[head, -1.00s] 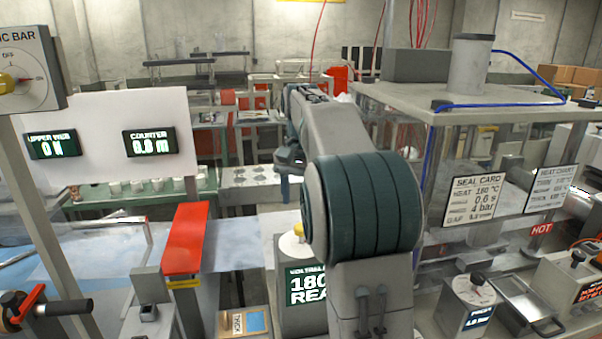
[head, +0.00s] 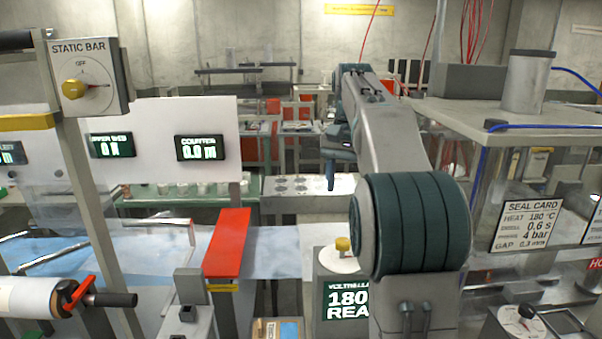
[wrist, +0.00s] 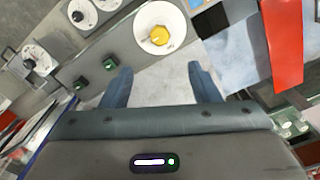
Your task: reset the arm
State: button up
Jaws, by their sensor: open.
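My arm rises in front of the head camera and bends away from it. My gripper (head: 330,172) hangs at its far end, small in the head view. In the wrist view my gripper (wrist: 160,88) shows two blue-grey fingers spread apart, with nothing between them. Beyond the fingertips is a white dial with a yellow knob (wrist: 158,36), on a grey panel. Two green buttons (wrist: 96,72) sit on the panel to the left of it.
A red bar (head: 229,242) stands left of my arm, over a bluish film web (head: 120,250). A static bar dial box (head: 88,78) is at upper left. A sealing station with a seal card (head: 527,225) stands close on the right. A display unit (head: 345,298) is below my arm.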

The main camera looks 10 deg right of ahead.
jog(key=s+a+f+n+t, duration=0.2)
jog(key=s+a+f, duration=0.3)
jog(key=s+f, duration=0.4)
jog(key=s+a+f+n+t+b, duration=0.1)
jog(key=s+a+f+n, duration=0.4)
jog(key=s+f, duration=0.5)
jog(key=s+a, duration=0.1)
jog(key=s, duration=0.5)
jog(key=shift+s+n+t, duration=0.2)
jog(key=shift+n+t, duration=0.1)
jog(key=shift+t, duration=0.1)
jog(key=shift+a, duration=0.1)
